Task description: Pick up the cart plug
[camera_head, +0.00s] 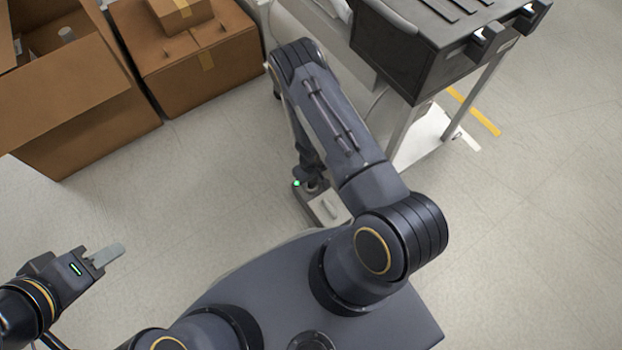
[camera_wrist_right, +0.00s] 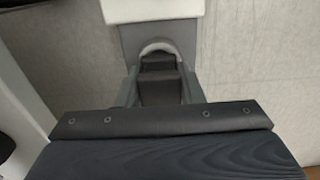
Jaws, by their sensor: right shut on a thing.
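My right gripper (camera_wrist_right: 157,88) shows in the right wrist view, with its two grey fingers closed around a small dark piece. I take this piece to be the cart plug (camera_wrist_right: 158,68). A rounded grey part sits just beyond it, against a flat grey surface. In the head view my right arm reaches down beside the cart and hides most of that gripper. My left gripper (camera_head: 106,255) is at the lower left over bare floor, away from the cart.
The cart (camera_head: 430,50) with a dark ribbed top stands at the upper right on light metal legs. An open cardboard box (camera_head: 95,110) and a closed box (camera_head: 205,70) stand at the upper left. Floor is clear at the right and lower left.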

